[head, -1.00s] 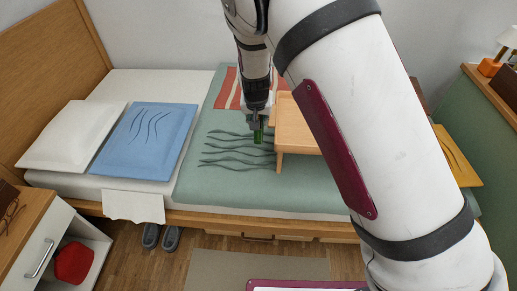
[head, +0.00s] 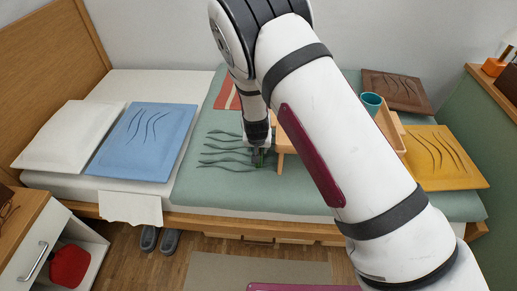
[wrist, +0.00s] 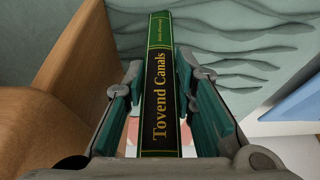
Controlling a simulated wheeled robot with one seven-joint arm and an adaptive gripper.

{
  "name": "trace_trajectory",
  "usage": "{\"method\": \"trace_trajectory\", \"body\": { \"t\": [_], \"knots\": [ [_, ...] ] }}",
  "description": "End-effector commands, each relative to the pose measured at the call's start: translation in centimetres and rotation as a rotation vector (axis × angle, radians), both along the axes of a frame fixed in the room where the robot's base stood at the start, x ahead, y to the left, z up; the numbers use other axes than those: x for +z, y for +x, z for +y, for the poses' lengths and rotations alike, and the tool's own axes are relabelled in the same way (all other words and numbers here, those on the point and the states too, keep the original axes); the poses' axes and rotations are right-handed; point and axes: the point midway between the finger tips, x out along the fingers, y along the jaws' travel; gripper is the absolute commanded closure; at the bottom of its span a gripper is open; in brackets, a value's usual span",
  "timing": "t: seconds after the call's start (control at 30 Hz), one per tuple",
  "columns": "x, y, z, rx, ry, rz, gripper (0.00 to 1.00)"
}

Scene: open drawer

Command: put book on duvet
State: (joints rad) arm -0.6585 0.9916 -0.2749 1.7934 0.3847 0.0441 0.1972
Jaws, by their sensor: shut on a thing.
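My gripper (head: 258,157) is over the green duvet (head: 215,180), near the left leg of the wooden bed tray. In the wrist view my gripper (wrist: 163,100) is shut on the book (wrist: 161,85). The book has a black and green spine lettered "Tovend Canals". In the head view only a small dark green bit of the book (head: 258,158) shows at the fingertips. The duvet (wrist: 220,50) with its wavy ridges fills the back of the wrist view. I cannot tell whether the book touches the duvet.
The wooden tray (head: 281,140) stands on the duvet beside my gripper, with a teal cup (head: 371,102) on it. Blue (head: 146,143), yellow (head: 442,158) and brown (head: 398,90) cushions lie around. The duvet left of my gripper is clear.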

Motion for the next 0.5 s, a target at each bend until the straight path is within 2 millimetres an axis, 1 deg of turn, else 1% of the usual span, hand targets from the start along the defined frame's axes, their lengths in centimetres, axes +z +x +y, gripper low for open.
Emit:
{"method": "trace_trajectory", "body": {
  "t": [0.2,0.33,0.37,0.4,0.43,0.47,0.5],
  "knots": [
    [0.17,0.13,0.09,0.001,0.002,-0.004,1.00],
    [-0.18,0.13,0.08,0.001,0.002,-0.004,1.00],
    [-0.29,0.03,0.05,0.001,0.001,-0.001,0.73],
    [-0.23,0.01,0.05,0.001,0.001,-0.001,0.64],
    [-0.22,0.01,0.05,0.001,0.001,-0.001,0.57],
    [-0.22,0.01,0.05,0.001,0.001,-0.001,0.55],
    [-0.22,0.00,0.05,0.001,0.001,-0.001,0.55]
  ]
}}
